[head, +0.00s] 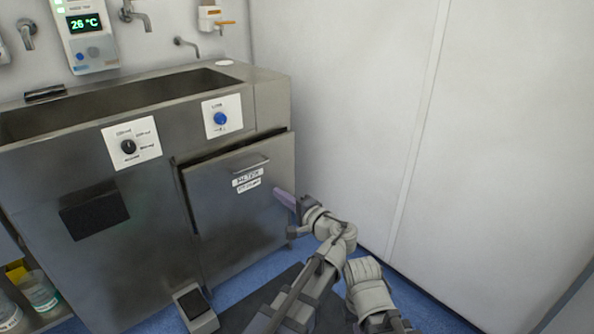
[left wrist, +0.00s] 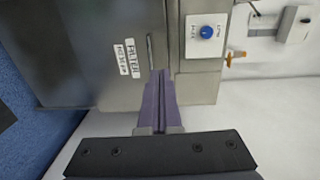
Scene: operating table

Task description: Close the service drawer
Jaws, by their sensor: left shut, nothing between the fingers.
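The service drawer (head: 225,215) is the grey metal front at the right of the sink unit, with a bar handle (head: 251,167) and white labels. A dark gap shows along its top and left edges, so it stands slightly out from the unit. My left gripper (head: 277,191) has purple fingers, shut and empty, at the drawer's right side. In the left wrist view the closed fingertips (left wrist: 160,73) overlap the drawer front (left wrist: 105,50), near the handle (left wrist: 151,52). I cannot tell whether they touch it. My right gripper is not in view.
The steel sink unit (head: 120,220) has a black knob (head: 128,147) and a blue knob (head: 220,118) above the drawer. A pedal (head: 194,304) stands on the floor below. A white wall (head: 350,110) is close on the right. Bottles (head: 40,292) stand at lower left.

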